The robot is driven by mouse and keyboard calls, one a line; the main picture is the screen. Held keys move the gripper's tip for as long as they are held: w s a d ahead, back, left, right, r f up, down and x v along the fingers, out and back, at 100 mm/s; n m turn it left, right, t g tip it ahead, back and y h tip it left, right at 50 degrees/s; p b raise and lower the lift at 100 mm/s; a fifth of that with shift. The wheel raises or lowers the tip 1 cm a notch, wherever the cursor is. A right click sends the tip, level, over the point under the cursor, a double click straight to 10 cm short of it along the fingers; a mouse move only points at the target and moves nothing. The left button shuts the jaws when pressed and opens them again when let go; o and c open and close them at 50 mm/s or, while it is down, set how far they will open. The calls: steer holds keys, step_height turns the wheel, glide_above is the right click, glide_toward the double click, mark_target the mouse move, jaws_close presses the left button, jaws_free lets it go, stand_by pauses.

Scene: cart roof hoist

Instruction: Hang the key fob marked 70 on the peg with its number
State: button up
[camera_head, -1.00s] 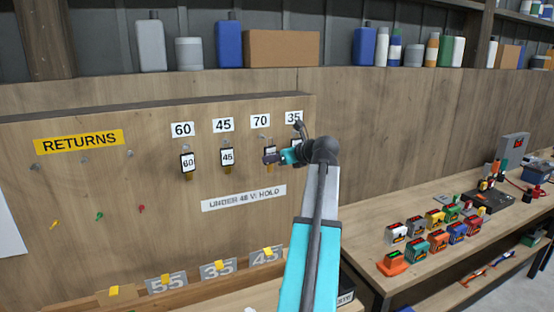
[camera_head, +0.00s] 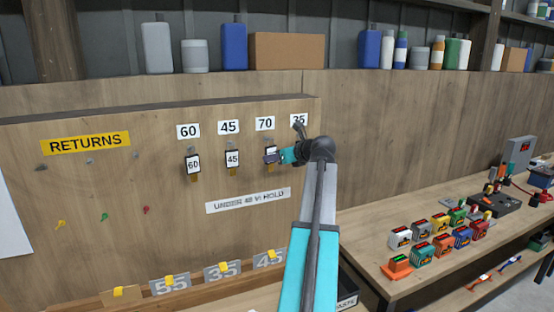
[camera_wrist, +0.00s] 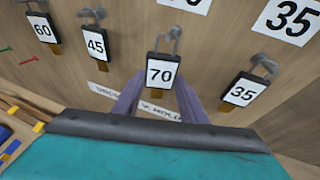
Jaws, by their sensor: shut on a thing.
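The key fob marked 70 (camera_wrist: 160,73) is a white tag with a dark frame and a brass-coloured key below. My gripper (camera_wrist: 160,88) is shut on it, one finger at each side, in front of the board. The fob's top is at the hooked metal peg (camera_wrist: 174,38) under the 70 label (camera_head: 265,124); whether the peg carries its weight I cannot tell. In the head view my gripper (camera_head: 272,157) partly covers the fob. Fobs 60 (camera_head: 193,165), 45 (camera_head: 232,159) and 35 (camera_wrist: 244,92) hang from neighbouring pegs under their labels.
A yellow RETURNS sign (camera_head: 85,143) is at the board's left, above other pegs and coloured keys. A white notice strip (camera_head: 248,201) is below the fobs. A workbench (camera_head: 362,255) with coloured battery packs stands at the right. The neighbouring fobs 45 and 35 flank my gripper.

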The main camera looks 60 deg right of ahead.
steer(key=shift+w+d+f, duration=0.15)
steer(key=shift+w+d, duration=0.3)
steer(key=shift+w, duration=0.15)
steer(key=shift+w+d+f, duration=0.1)
steer(key=shift+w+d, duration=0.3)
steer(key=shift+w, duration=0.2)
stand_by(0.3)
steer(key=o, duration=1.2)
steer(key=shift+s, duration=0.15)
steer(key=b+v, duration=0.4)
steer(key=v, duration=0.9)
steer(key=shift+a+r+b, duration=0.15)
steer(key=shift+b, duration=0.2)
steer(key=shift+s, duration=0.1)
